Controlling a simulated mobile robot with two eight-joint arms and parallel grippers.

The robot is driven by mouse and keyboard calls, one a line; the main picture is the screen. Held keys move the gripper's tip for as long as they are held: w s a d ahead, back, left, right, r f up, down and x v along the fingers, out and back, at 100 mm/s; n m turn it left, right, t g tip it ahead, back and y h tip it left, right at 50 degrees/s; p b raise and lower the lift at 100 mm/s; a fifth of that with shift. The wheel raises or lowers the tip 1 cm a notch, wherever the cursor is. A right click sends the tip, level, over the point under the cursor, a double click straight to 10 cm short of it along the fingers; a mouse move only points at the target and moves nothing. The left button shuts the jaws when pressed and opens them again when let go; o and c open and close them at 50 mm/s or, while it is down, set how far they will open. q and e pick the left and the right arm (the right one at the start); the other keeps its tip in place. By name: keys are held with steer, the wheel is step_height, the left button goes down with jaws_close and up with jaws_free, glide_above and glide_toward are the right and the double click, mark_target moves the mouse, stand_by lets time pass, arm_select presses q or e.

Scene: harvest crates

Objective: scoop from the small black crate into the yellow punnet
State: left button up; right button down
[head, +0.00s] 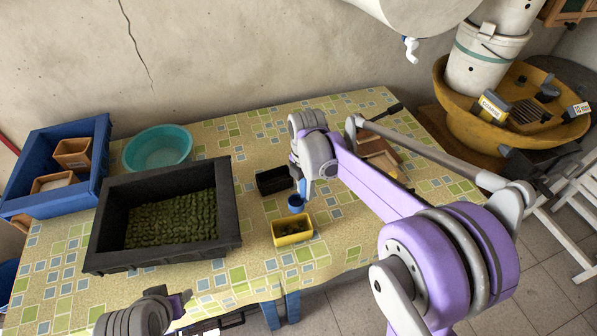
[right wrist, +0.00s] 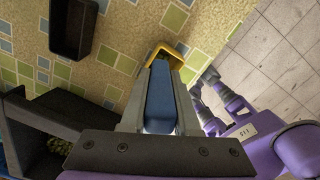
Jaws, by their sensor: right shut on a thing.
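The small black crate (head: 276,190) stands on the table in the head view, behind the yellow punnet (head: 293,239); its inside is dark and I cannot make out its contents. The punnet has dark greenish contents. My right gripper (head: 301,186) is shut on a blue scoop (head: 296,203), whose blue part shows just behind the punnet. In the right wrist view the blue handle (right wrist: 160,95) lies between the fingers, with the punnet's rim (right wrist: 157,49) beyond and the small black crate (right wrist: 72,30) at upper left. My left arm shows at the bottom edge; its gripper (head: 180,303) is barely visible.
A large black crate (head: 100,225) of green produce stands to the left. Behind it are a blue crate (head: 75,135) with brown boxes and a teal bowl (head: 157,147). A brown box lies behind my right arm. The table's front edge is close to the punnet.

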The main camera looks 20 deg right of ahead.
mark_target(290, 208)
steer(key=shift+w, duration=0.1)
steer(key=shift+a+h, duration=0.15)
steer(key=shift+h, duration=0.15)
steer(key=shift+s+a+f+t+h, duration=0.2)
steer(key=shift+s+a+t+h, duration=0.25)
steer(key=shift+h, duration=0.35)
steer(key=shift+s+f+t+h, duration=0.15)
steer(key=shift+t+h, duration=0.2)
steer(key=shift+h, duration=0.15)
steer(key=shift+s+a+f+t+h+b, duration=0.1)
steer(key=shift+a+f+t+h+b, duration=0.15)
steer(key=shift+h, duration=0.35)
steer(key=shift+a+f+t+h+b, duration=0.2)
steer(key=shift+f+t+h, duration=0.15)
steer(key=shift+h, duration=0.25)
steer(key=h+b, duration=0.1)
steer(key=a+f+t+h+b, duration=0.1)
steer(key=s+t+h+b, duration=0.1)
steer(key=h+b, duration=0.1)
steer(key=shift+a+f, duration=0.3)
steer(key=shift+f, duration=0.05)
steer(key=shift+s+a+f+t+h+b, duration=0.1)
steer(key=shift+a+t+h+b, duration=0.2)
steer(key=shift+h+b, duration=0.55)
arm_select(q)
steer(key=s+f, duration=0.3)
steer(key=f, duration=0.6)
steer(key=shift+s+f+g, duration=0.3)
